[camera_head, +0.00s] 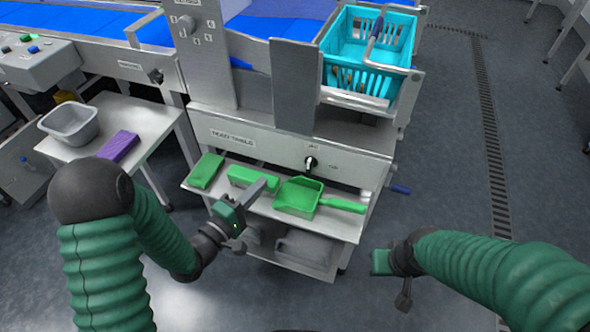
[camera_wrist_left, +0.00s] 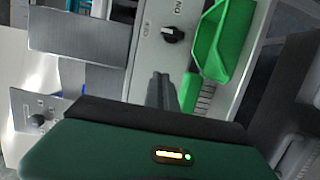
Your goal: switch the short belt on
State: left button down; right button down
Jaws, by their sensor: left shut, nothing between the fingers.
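A black rotary knob (camera_head: 310,163) sits on the steel front panel (camera_head: 250,142) of the short belt's machine, with small labels beside it. The knob (camera_wrist_left: 172,35) also shows in the left wrist view, with a label above it there. Which way it points is too small to tell. My left gripper (camera_head: 262,187) is shut and empty, over the shelf left of and below the knob. Its fingers (camera_wrist_left: 161,88) point toward the panel in the wrist view, apart from the knob. My right gripper (camera_head: 378,262) hangs right of the shelf; its fingers cannot be made out.
A green dustpan (camera_head: 296,197), a green brush (camera_head: 250,178) and a green block (camera_head: 206,171) lie on the shelf (camera_head: 345,223) under the panel. A turquoise basket (camera_head: 345,75) stands above. A side table at left holds a grey tub (camera_head: 70,122) and a purple block (camera_head: 118,146).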

aim_at(309, 166)
pick_arm(q)
jog(key=shift+d, duration=0.15)
jog(key=b+x, duration=0.3)
jog(key=x, duration=0.7)
jog(key=shift+f, duration=0.15)
jog(key=d, duration=0.1)
jog(key=d+b, duration=0.1)
jog(key=shift+s+d, duration=0.65)
jog(key=shift+d, duration=0.3)
jog(key=shift+w, duration=0.1)
